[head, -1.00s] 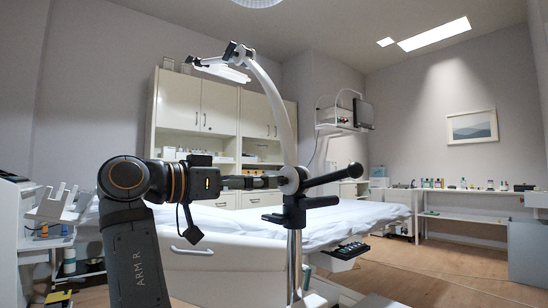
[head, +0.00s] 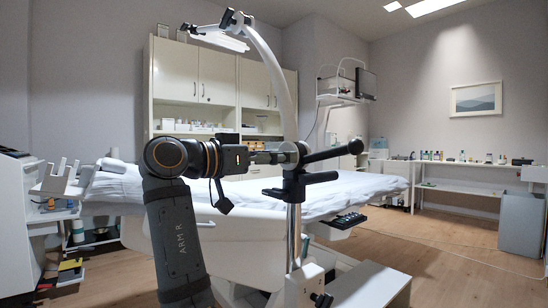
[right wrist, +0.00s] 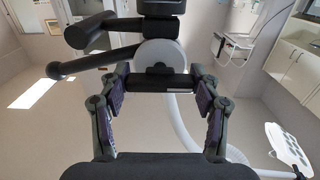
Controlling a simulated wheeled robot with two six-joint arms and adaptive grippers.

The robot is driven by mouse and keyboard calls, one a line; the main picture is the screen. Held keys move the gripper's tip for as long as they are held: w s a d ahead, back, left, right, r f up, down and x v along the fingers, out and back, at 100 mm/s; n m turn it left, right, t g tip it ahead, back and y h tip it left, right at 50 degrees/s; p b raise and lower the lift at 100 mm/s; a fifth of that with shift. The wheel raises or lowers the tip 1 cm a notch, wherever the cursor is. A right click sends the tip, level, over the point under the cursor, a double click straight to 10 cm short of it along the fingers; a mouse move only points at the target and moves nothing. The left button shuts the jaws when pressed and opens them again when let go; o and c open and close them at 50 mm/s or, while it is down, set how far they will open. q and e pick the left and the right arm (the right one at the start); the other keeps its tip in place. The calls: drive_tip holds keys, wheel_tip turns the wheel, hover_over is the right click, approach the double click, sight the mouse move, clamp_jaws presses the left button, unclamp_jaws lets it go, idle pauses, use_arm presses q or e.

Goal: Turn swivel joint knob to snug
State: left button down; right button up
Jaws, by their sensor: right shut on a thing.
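My right gripper (head: 281,157) reaches the joint from the left. In the right wrist view, my right gripper (right wrist: 157,84) has its fingers on both ends of a short black knob (right wrist: 157,83) in front of the pale disc (right wrist: 160,53). The gripper is shut on this knob. My left gripper is not in view.
A treatment couch with a white sheet (head: 345,195) stands behind the post. The curved white lamp arm (head: 277,70) rises above the joint. A white cart (head: 15,230) stands at the left. The floor (head: 450,260) at the right is open.

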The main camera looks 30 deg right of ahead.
drive_tip(key=shift+c, duration=1.1)
drive_tip(key=shift+m, duration=0.3)
drive_tip(key=shift+r+m+p, duration=0.1)
drive_tip(key=shift+m+p, duration=0.45)
drive_tip(key=shift+m, duration=0.05)
drive_tip(key=shift+m+p, duration=0.3)
drive_tip(key=shift+m, duration=0.5)
drive_tip(key=m, duration=0.3)
drive_tip(key=shift+p, duration=0.35)
drive_tip(key=shift+m, duration=1.1)
